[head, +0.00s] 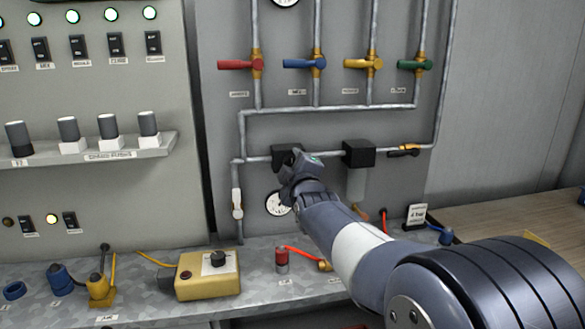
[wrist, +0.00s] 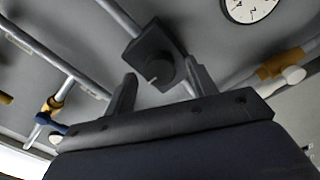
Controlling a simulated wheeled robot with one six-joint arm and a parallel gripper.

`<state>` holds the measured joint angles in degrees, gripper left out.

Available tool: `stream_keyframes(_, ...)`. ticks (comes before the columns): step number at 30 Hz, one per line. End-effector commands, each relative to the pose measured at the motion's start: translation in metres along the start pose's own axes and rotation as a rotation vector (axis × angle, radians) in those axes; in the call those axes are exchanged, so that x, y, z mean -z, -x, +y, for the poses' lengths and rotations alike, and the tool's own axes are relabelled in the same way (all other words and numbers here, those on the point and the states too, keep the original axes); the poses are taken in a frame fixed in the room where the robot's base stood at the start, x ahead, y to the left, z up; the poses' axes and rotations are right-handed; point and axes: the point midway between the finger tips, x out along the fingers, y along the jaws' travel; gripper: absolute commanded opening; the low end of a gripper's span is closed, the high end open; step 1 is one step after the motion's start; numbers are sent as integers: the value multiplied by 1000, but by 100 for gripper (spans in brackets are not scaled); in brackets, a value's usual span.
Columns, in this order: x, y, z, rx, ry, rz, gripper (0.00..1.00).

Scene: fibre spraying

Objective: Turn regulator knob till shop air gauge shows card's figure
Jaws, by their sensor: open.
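The black regulator (head: 283,155) sits on the pipe on the grey wall panel. In the head view my gripper (head: 291,168) is up against it and hides part of it. In the wrist view my gripper (wrist: 160,72) is open, with its fingers on either side of the round regulator knob (wrist: 158,72); I cannot tell whether they touch it. The shop air gauge (head: 273,203) below is partly covered by my arm. Its dial (wrist: 248,4) is cut off in the wrist view, and I cannot read its value. The card (head: 416,214) on the bench appears to say 4 bar.
A black filter block (head: 358,153) with a grey bowl is right of the regulator. Red, blue, yellow and green valve handles (head: 304,63) line the pipes above. A white-handled valve (head: 237,204) hangs at left. The bench holds a yellow control box (head: 207,274) and hose fittings.

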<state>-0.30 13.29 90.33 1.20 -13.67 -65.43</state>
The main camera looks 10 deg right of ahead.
Motion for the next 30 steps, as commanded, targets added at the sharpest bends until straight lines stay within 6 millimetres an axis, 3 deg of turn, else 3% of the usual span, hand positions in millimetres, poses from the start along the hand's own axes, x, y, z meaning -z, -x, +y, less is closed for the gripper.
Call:
stream_keyframes(11,0,10,0,0,0,0,54)
stream_keyframes(24,0,81,0,-2,0,1,54)
stream_keyframes(30,0,102,0,-1,0,1,54)
